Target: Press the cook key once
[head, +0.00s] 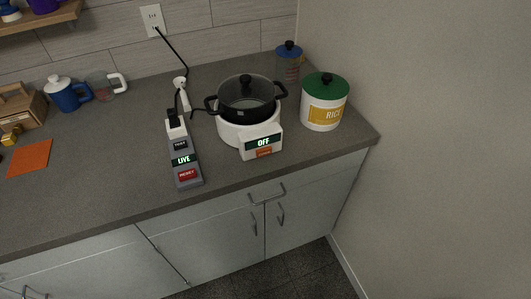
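The coil stove (231,130) is white and stands on the counter, with a front panel whose display (264,142) reads OFF in green. An orange key (264,153) sits just below the display; its lettering is too small to read. A black pot (249,106) with a glass lid rests on the stove. A grey power unit (187,172) left of the stove shows LIVE in green, with a red RESET button (187,175) and a dark TEST button (180,144). A black plug sits at its far end. Neither of my grippers is in view.
A white RICE canister (321,114) with a green lid and a blue-lidded jar (288,65) stand right of the stove. The counter (110,185) front left is clear.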

